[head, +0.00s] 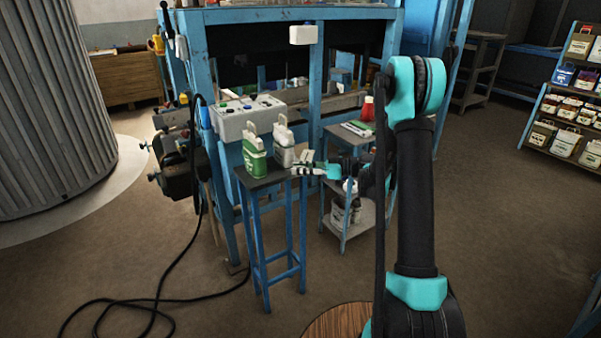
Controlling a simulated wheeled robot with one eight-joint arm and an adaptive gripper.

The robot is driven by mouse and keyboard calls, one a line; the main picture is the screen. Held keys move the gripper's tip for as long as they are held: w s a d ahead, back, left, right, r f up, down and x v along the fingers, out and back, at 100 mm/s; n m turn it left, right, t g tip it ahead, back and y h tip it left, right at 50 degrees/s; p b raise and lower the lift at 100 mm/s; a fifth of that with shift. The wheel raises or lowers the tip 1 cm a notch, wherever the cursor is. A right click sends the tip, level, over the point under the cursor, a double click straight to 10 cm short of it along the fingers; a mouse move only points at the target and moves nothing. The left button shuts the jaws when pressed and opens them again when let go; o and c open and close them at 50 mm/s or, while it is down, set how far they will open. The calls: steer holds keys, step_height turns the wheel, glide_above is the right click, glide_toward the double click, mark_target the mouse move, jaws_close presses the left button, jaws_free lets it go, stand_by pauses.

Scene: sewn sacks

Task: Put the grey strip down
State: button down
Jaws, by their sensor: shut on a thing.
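My gripper (301,168) is at the right edge of a small dark-topped blue stand (263,180), beside a white and grey sack. It is shut on a small pale grey piece (306,156), which I take to be the grey strip. The strip is tiny here and partly merges with the gripper's fingers. I cannot tell whether it touches the stand or the sack. The white and grey sack (284,150) stands upright on the stand, with a pale upright tab on top. A green sack (254,160) with a white label and a pale tab stands to its left.
A grey control box (249,117) with buttons is behind the stand, on a blue frame bench (222,60). A lower blue side table (348,130) is to the right, behind my arm. A black cable (165,290) lies on the floor at left. Shelves (570,110) hold several sacks at far right.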

steer(key=shift+f, duration=0.65)
steer(key=c, duration=1.3)
jaws_free()
steer(key=shift+c, duration=0.2)
